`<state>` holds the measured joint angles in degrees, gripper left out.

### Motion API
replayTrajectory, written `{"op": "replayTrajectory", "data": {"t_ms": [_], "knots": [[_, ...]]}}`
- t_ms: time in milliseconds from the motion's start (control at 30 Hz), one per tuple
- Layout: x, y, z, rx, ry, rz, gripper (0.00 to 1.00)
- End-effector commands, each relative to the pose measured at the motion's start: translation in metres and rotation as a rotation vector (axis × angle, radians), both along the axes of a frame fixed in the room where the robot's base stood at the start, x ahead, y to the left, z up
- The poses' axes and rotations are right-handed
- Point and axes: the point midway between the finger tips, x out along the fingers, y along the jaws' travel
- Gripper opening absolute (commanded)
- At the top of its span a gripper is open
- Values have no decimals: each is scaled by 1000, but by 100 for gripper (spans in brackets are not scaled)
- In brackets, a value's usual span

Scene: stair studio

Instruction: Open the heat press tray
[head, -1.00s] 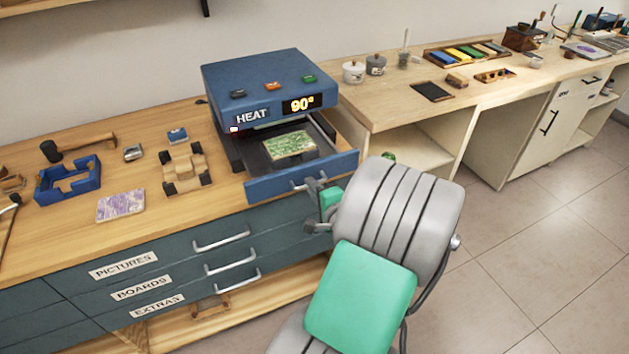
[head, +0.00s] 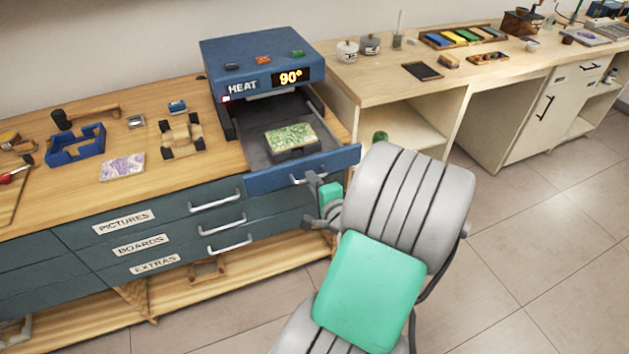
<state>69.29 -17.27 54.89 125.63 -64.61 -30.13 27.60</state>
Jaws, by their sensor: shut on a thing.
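The blue heat press (head: 262,62) stands on the wooden worktop, with its display reading 90°. Its tray (head: 256,146) is pulled out a good way toward me, past the worktop's front edge. A green patterned piece (head: 290,137) lies on a dark block in the tray. The tray's blue front panel (head: 340,158) carries a metal handle. My gripper (head: 314,180) is at that handle, shut on it. The fingertips are small in view and my arm hides the area right of and below them.
Drawers labelled PICTURES, BOARDS and EXTRAS (head: 153,265) sit below the worktop, all shut. A blue frame (head: 78,146), a wooden jig (head: 181,135) and a purple patterned tile (head: 122,168) lie left of the press. The floor (head: 540,220) at right is clear.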

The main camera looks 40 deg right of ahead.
Motion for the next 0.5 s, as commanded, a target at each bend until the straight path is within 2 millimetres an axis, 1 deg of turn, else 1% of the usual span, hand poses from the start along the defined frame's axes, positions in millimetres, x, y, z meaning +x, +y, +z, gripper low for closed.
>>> {"op": "replayTrajectory", "data": {"t_ms": [67,100,333,500], "knots": [[0,-1,0,-2,1,-3,0],[0,-1,0,-2,1,-3,11],[0,-1,0,-1,0,-2,30],[0,-1,0,0,0,-2,31]]}}
